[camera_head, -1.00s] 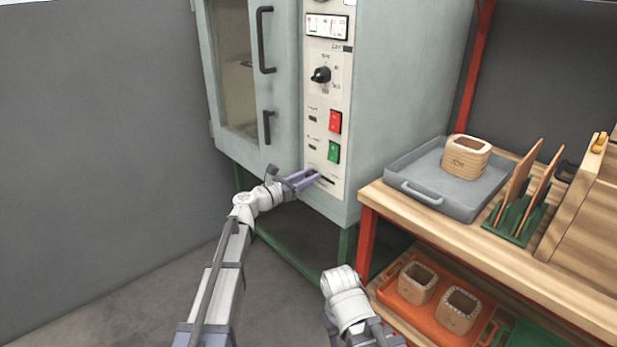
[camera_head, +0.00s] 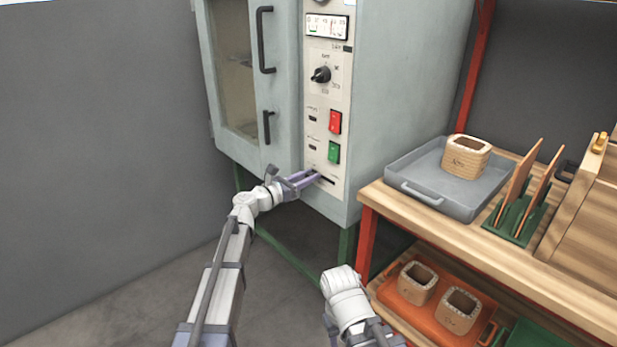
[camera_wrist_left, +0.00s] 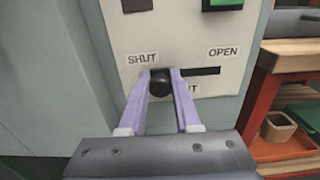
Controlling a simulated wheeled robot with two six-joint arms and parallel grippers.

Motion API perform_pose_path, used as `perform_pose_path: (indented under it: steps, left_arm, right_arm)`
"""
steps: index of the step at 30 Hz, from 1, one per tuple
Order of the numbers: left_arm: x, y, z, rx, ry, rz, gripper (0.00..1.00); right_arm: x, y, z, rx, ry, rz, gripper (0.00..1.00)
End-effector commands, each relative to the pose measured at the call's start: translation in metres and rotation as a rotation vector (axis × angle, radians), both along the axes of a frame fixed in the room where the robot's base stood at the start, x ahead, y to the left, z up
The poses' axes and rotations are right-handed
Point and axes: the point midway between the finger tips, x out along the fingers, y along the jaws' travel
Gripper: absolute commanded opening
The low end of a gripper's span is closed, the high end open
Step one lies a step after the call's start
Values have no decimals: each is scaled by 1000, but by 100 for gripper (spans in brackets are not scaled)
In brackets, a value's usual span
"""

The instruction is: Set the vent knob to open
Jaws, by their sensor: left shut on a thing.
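The vent knob (camera_wrist_left: 160,84) is a small black round knob on a dark horizontal slot (camera_wrist_left: 205,72) low on the oven's white panel. It sits at the left part of the slot, below the SHUT label (camera_wrist_left: 142,58). The OPEN label (camera_wrist_left: 223,52) is above the slot's right end. My left gripper (camera_wrist_left: 161,74), with two lilac fingers, is shut on the knob, one finger on each side. In the head view my left gripper (camera_head: 316,176) reaches the bottom of the panel, and its fingers hide the knob there. My right gripper is out of view; only part of that arm shows.
Above the slot are a green switch (camera_head: 334,152), a red switch (camera_head: 335,122) and a black dial (camera_head: 321,75). A wooden bench (camera_head: 450,228) with a grey tray (camera_head: 423,196) stands right of the oven. The floor at left is clear.

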Motion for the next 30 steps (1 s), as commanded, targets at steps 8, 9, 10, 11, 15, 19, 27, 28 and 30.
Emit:
perform_pose_path:
  steps: [8,9,10,11,15,19,27,28,30]
  left_arm:
    - [-1,0,0,0,0,0,0]
    - [-2,-1,0,0,0,0,0]
    - [-3,-3,0,0,0,0,0]
    - [-6,-5,0,0,0,-1,0]
    - [-24,-21,0,0,0,-3,0]
    - [-43,-40,0,0,0,-3,0]
    - [-47,-47,0,1,0,-5,0]
    - [-47,-47,0,1,0,-5,0]
    - [-48,-47,0,1,0,-6,35]
  right_arm:
    - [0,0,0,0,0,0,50]
    - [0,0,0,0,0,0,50]
    - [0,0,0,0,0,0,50]
    - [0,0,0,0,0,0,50]
    - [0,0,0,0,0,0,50]
    - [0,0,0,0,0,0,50]
    - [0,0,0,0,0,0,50]
    - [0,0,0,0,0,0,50]
    - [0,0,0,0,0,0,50]
